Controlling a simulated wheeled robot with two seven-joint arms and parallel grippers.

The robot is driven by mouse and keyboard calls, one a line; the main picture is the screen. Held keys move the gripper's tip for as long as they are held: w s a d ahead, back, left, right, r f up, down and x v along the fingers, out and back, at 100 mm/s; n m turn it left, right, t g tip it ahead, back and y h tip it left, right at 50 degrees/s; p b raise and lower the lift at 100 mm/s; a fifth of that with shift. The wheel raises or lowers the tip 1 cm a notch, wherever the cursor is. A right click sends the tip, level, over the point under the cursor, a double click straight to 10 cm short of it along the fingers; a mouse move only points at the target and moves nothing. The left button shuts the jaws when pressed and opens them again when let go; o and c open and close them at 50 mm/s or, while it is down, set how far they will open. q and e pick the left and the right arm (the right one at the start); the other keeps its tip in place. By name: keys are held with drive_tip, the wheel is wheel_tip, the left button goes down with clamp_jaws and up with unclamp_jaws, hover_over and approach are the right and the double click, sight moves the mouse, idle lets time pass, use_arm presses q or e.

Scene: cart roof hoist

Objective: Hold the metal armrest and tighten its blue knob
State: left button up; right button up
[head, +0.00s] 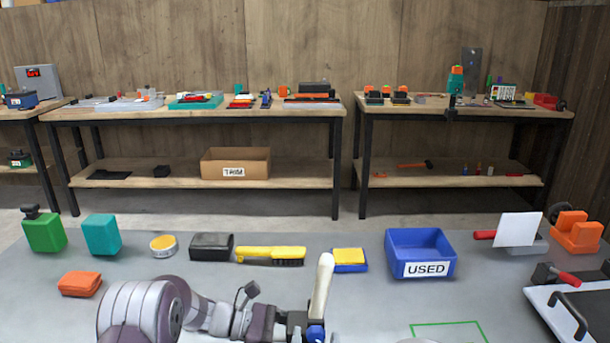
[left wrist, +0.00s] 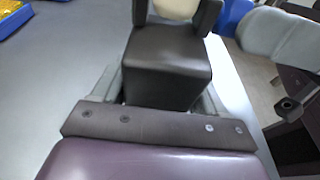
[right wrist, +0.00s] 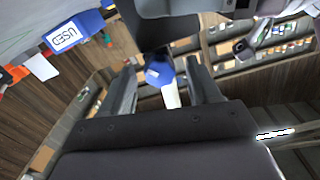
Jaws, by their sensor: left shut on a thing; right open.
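The armrest (head: 322,285) stands up as a pale, cream bar at the bottom centre of the head view, slightly tilted. Its blue knob (head: 315,333) shows low beside it, cut by the frame edge. In the left wrist view my left gripper (left wrist: 175,14) is shut on the pale armrest (left wrist: 176,7). In the right wrist view my right gripper (right wrist: 160,75) is open, and the blue knob (right wrist: 158,71) lies between its fingers in the picture. The pale bar (right wrist: 170,97) shows behind the knob. I cannot tell whether the fingers touch the knob.
On the grey worktop stand a blue USED bin (head: 418,270), a yellow brush (head: 270,254), a black box (head: 211,247) and green (head: 44,232) and teal (head: 102,235) blocks. A black tray with handles (head: 575,315) is at right. Wooden benches (head: 200,112) stand behind.

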use_arm(q)
drive_tip(key=shift+r, duration=0.1)
use_arm(e)
drive_tip(key=shift+n, duration=2.3)
